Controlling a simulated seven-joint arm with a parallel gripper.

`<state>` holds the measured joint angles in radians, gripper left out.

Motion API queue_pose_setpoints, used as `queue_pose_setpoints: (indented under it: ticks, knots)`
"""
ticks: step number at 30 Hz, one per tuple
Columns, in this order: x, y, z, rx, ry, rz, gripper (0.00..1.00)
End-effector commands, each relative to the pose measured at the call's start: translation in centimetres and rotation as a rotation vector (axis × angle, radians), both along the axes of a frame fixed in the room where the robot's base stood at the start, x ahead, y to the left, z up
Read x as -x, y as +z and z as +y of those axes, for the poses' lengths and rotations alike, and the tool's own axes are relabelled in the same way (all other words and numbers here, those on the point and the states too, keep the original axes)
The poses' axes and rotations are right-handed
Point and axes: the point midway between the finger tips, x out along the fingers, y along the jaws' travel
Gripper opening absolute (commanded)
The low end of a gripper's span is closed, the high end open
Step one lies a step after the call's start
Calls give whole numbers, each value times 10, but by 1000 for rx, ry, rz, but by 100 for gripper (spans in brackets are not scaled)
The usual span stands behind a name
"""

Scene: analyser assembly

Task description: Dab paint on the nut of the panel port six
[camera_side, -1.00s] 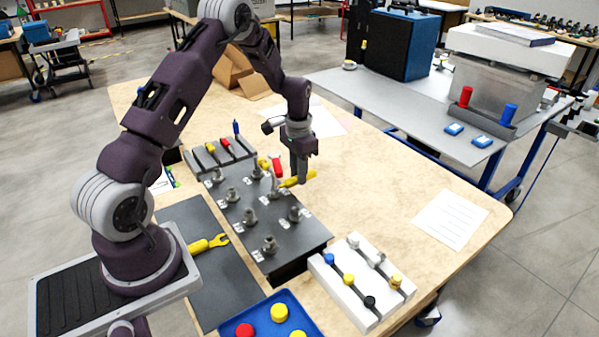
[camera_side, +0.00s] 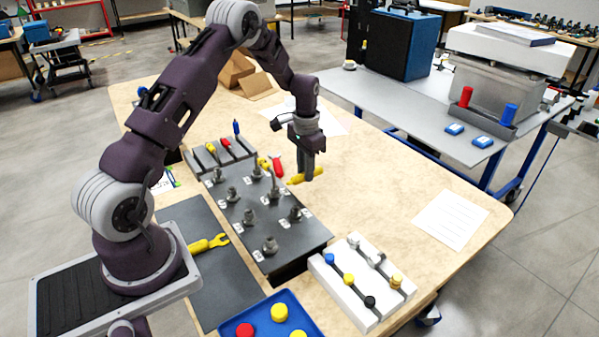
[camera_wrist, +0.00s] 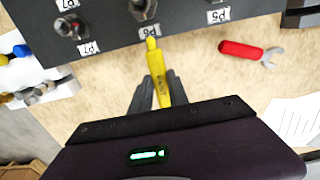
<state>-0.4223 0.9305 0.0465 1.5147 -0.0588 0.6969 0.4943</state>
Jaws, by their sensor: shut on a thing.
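My gripper (camera_side: 308,172) is shut on a yellow paint marker (camera_side: 304,176), which also shows between the fingers in the wrist view (camera_wrist: 161,82). The marker's tip points at the panel. The nut of panel port six (camera_wrist: 143,8) is at the top of the wrist view, above the label P6, partly cut off. In the side view the nut (camera_side: 273,194) stands in the middle of the panel's right row. The marker tip is apart from it, over the panel's edge by the label. Whether the nut carries paint is too small to tell.
Port seven's nut (camera_wrist: 71,26) and port five's (camera_wrist: 218,3) flank it. A red-handled wrench (camera_wrist: 240,49) lies on the table beside the panel. A white rack with coloured caps (camera_side: 340,288) stands at the near right.

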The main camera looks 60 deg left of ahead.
Motion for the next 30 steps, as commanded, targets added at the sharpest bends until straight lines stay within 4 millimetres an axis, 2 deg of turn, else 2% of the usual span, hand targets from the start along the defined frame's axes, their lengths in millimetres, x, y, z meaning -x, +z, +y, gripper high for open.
queue_pose_setpoints:
  ticks: [6, 12, 24, 27, 30]
  knots:
    - [-20, 0, 0, -1, -2, 0, 0]
    - [-26, 4, 0, -1, -1, 0, 0]
    - [-26, 80, 0, -2, -1, -4, 0]
    - [-26, 95, 0, -1, -1, -2, 0]
    - [-25, 101, 0, -1, -1, -1, 0]
